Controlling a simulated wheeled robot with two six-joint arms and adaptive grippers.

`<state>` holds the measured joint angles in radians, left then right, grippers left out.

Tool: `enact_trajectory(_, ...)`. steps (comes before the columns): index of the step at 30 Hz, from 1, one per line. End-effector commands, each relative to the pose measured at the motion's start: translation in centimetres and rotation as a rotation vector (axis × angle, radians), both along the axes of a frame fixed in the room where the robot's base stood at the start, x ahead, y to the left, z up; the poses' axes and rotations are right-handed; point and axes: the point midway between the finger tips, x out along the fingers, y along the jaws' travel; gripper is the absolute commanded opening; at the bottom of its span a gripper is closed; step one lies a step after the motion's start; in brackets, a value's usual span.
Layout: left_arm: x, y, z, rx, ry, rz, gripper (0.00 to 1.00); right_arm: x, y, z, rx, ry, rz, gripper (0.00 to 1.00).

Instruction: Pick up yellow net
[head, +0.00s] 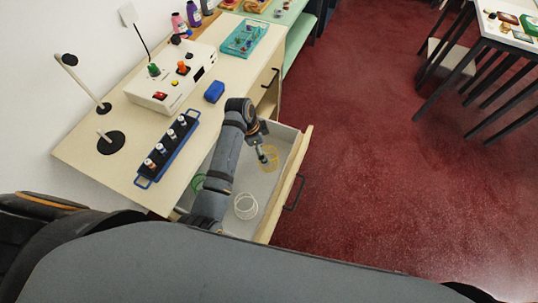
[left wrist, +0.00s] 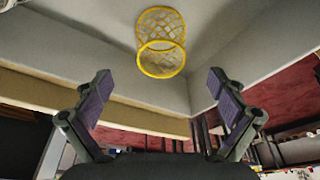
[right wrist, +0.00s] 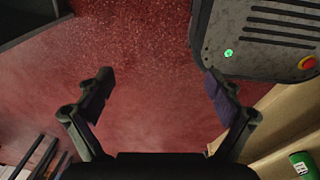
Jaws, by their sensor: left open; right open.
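The yellow net (head: 269,155) lies in the open drawer (head: 290,183), towards its far right corner. In the left wrist view the yellow net (left wrist: 161,42) shows as two yellow rings joined by mesh, ahead of the fingers. My left gripper (head: 266,158) reaches down over the drawer, just beside the net in the head view. In the left wrist view it is open and empty (left wrist: 161,92), with the net beyond its fingertips. My right gripper (right wrist: 157,85) is open and empty over the red floor.
A white net (head: 246,206) and a green net (head: 198,182) also lie in the drawer, the green one partly hidden by my arm. On the counter (head: 85,160) stand a blue rack (head: 168,150) with vials, a blue block (head: 214,91) and a white device (head: 172,78). Open floor (head: 380,190) lies right.

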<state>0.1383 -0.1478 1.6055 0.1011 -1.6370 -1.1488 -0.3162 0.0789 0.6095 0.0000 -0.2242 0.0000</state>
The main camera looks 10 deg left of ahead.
Motion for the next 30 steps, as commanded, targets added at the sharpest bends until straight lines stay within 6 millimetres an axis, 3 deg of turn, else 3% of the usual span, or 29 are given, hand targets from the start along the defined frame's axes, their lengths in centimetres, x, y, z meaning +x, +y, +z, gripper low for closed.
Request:
enact_trajectory(5, 0.2, -0.5, -1.9, 0.0, 0.0, 0.0, 0.96, 0.1, 0.0, 0.0, 0.0, -0.003, 0.0, 0.93)
enact_trajectory(9, 0.3, -0.6, -2.2, 0.0, 0.0, -0.001, 0.96, 2.6, 0.0, 0.3, 0.0, -0.04, 0.002, 0.93)
enact_trajectory(12, 0.2, -0.9, -3.5, 0.0, 0.003, -0.002, 0.96, 3.5, 0.0, 0.7, 0.001, -0.056, 0.002, 0.93)
enact_trajectory(18, 0.5, -1.6, -6.6, 0.0, 0.001, -0.001, 0.96, 2.6, 0.0, 0.6, 0.0, -0.041, 0.002, 0.93)
enact_trajectory(26, 0.6, -1.7, -7.1, 0.0, -0.002, -0.001, 0.96, 1.5, 0.0, 0.5, 0.0, -0.024, 0.001, 0.93)
enact_trajectory(30, 0.5, -1.7, -7.1, 0.0, -0.002, -0.001, 0.78, 1.6, -0.1, 0.5, 0.0, -0.025, 0.002, 0.93)
